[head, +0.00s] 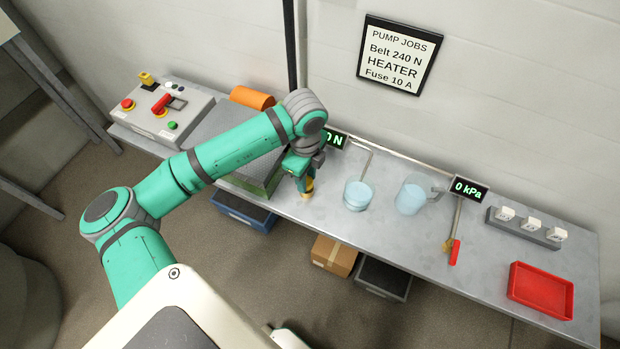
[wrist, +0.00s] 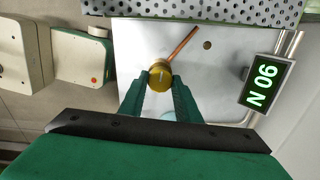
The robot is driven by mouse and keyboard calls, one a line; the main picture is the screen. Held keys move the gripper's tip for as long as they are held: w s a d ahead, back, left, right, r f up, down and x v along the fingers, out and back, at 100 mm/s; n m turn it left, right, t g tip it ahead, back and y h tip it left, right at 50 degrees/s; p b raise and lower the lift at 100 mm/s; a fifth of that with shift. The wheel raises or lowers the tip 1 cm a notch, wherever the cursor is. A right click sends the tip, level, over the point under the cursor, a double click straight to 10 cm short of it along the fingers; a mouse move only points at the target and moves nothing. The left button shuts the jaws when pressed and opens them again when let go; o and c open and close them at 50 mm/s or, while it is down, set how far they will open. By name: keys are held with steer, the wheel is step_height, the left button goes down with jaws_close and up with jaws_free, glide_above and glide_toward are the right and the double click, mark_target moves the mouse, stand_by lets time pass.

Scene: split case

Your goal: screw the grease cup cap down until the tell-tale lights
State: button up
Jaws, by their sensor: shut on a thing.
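The brass-yellow grease cup cap (wrist: 160,77) shows round from above in the wrist view, with a copper pipe (wrist: 181,43) running off from it. My gripper (wrist: 160,80) is shut on the cap, one green finger on each side. In the head view my gripper (head: 304,174) points down over the bench, with the brass cup (head: 308,188) just under it. A small dull brown round spot (wrist: 207,44) lies on the grey surface beside the pipe; I cannot tell whether it is the tell-tale. I see no clearly lit lamp. The cap's thread is hidden.
Two glass vessels of bluish liquid (head: 358,194) (head: 411,198) stand right of my gripper. A 0 kPa display (head: 468,188), red-handled tool (head: 455,252) and red tray (head: 541,290) are farther right. A control box (head: 185,106) stands left.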

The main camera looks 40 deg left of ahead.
mark_target(308, 179)
steer(key=shift+w+a+r, duration=0.15)
steer(key=shift+w+a, duration=0.05)
steer(key=shift+a, duration=0.05)
steer(key=o, duration=0.9)
steer(key=shift+o, duration=0.7)
steer(key=shift+d, duration=0.2)
step_height(308, 179, up, 11)
steer(key=shift+s, duration=0.15)
steer(key=shift+f, duration=0.2)
